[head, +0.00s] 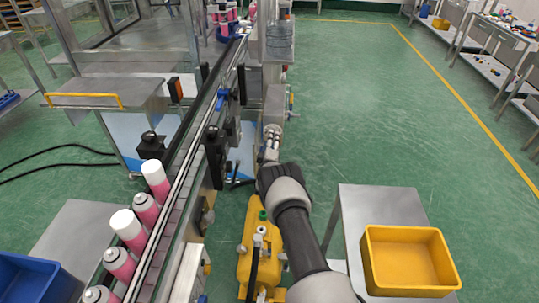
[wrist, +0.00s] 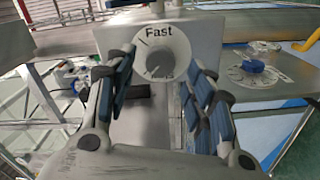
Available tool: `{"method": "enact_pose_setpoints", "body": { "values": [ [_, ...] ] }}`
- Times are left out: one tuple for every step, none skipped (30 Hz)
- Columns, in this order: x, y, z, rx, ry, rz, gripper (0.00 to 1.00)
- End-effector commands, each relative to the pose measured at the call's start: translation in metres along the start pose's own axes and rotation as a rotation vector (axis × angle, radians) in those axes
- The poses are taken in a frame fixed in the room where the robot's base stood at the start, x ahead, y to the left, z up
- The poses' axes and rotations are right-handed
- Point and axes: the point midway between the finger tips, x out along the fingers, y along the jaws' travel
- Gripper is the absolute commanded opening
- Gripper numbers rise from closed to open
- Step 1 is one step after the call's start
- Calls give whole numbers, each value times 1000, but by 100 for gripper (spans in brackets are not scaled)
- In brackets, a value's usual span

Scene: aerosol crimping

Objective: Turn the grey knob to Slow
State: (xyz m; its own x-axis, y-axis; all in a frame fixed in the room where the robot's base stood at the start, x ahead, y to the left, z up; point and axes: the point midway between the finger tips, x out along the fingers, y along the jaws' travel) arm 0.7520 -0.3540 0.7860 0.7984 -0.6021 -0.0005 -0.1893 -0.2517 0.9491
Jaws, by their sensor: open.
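I cannot clearly tell where the knob points. My gripper (wrist: 156,82) is open, with one blue-padded finger on each side of the knob. No contact with the knob is clear. In the head view my gripper (head: 270,141) is beside the conveyor's right side, and the grey knob cannot be made out there.
A blue knob (wrist: 253,67) on another dial plate is to the right in the wrist view. The conveyor (head: 190,160) carries pink cans (head: 146,209) along its left side. A yellow tank (head: 244,255) and a yellow bin (head: 408,262) stand near my arm.

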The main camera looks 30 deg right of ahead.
Motion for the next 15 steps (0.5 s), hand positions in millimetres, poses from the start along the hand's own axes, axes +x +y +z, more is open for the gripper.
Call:
{"method": "enact_pose_setpoints", "body": {
  "values": [
    [-7, -1, -1, -1, 0, -3, 49],
    [-12, 0, -1, -1, 1, -2, 49],
    [-18, 0, -1, 0, 1, -2, 49],
    [-22, 0, -1, -1, 1, -3, 49],
    [-27, 0, -1, -1, 1, -2, 49],
    [-34, -1, -1, -1, 0, -3, 49],
    [-39, -1, 0, -1, 0, -3, 49],
    [-44, 0, 0, -1, 0, -3, 49],
    [-50, 0, 0, -1, 0, -3, 49],
    [-56, -1, 0, -1, 0, -3, 49],
    [-61, -1, 0, -1, 0, -3, 49],
    [-66, 0, -1, -1, 0, -2, 49],
    [-71, 0, -1, -1, 0, -2, 49],
    [-75, 0, 0, -1, 0, -2, 49],
    [-80, -1, 0, 0, 0, -3, 49]
  ]
}}
